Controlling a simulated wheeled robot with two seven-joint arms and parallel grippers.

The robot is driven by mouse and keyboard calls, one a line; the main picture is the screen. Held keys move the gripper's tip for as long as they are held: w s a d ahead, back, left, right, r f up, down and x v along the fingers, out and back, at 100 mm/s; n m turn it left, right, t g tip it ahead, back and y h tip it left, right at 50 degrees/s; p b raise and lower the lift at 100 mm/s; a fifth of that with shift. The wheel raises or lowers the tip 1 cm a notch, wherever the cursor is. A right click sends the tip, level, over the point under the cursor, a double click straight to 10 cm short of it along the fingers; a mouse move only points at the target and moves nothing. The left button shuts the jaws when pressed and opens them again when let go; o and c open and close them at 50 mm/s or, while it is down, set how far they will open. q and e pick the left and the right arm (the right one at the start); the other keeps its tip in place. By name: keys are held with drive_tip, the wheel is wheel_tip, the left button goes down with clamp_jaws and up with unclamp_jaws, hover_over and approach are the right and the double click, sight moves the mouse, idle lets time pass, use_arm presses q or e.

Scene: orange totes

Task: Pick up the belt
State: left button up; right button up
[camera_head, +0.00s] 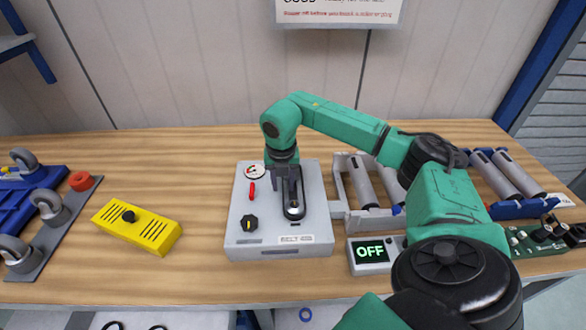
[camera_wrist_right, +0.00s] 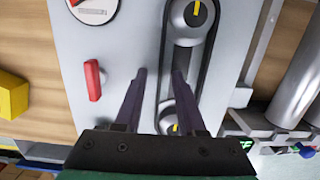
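The black belt (camera_wrist_right: 206,68) loops around an upper and a lower pulley on the face of a light grey box (camera_head: 240,200). In the head view the belt's near end (camera_head: 294,214) shows below my right gripper (camera_head: 289,190); the rest is hidden by the gripper. In the right wrist view my right gripper (camera_wrist_right: 159,75) is open, with a clear gap between its dark fingers. Its left finger is left of the belt and its right finger overlaps the loop's inside, so the belt's left run lies between them. I cannot tell whether they touch it. My left gripper is not in view.
The box carries a red switch (camera_head: 252,190), a gauge (camera_head: 254,170) and a black knob (camera_head: 250,223). A display reading OFF (camera_head: 370,252) and a roller frame (camera_head: 340,190) stand close on its right. A yellow block (camera_head: 136,228) is left, with bare table between.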

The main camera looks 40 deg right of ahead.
clamp_jaws()
drive_tip(key=shift+r, duration=0.15)
drive_tip(key=shift+r, duration=0.3)
wheel_tip(320, 180, up, 9)
drive_tip(key=b, duration=0.2)
wheel_tip(320, 180, up, 10)
drive_tip(key=p, duration=0.3)
hover_over(282, 187)
drive_tip(key=shift+s+r, duration=0.1)
drive_tip(key=shift+s, duration=0.05)
